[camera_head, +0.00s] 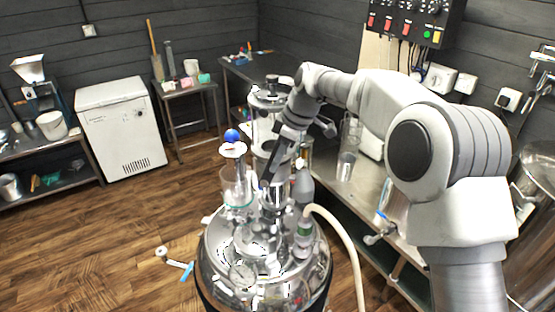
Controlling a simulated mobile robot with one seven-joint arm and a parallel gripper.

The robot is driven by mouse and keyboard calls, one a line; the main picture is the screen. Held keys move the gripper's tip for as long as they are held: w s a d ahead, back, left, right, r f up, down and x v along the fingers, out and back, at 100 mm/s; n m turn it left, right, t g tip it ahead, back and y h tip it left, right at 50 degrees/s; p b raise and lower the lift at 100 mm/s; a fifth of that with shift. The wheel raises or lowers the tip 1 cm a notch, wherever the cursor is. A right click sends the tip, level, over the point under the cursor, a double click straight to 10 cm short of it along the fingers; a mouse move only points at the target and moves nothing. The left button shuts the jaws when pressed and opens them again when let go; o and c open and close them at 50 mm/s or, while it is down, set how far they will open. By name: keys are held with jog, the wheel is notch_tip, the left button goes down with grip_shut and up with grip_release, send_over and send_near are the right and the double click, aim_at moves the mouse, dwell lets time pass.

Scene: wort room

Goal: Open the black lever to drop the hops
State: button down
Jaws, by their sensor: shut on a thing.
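My gripper (273,184) points down over the steel kettle (215,262), near the fittings on its domed lid. A narrow black piece, which looks like the black lever (267,172), slants beside the fingertips. The gripper appears shut on it, but the contact is small and partly hidden by my wrist. A clear glass vessel (228,187) stands on the lid just left of the gripper, with a white cap and blue ball (231,135) above it. I cannot make out hops.
A grey bottle-shaped fitting (303,187) and a pale hose (345,245) are right of the gripper. A steel bench (376,190) runs along the right wall under a control box (411,20). A white chest (120,128) stands back left. The wooden floor at left is mostly clear.

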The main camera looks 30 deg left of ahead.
jog(key=c, duration=0.8)
grip_release()
jog(key=v, duration=1.7)
jog(key=shift+r, duration=0.2)
jog(key=shift+d, duration=0.1)
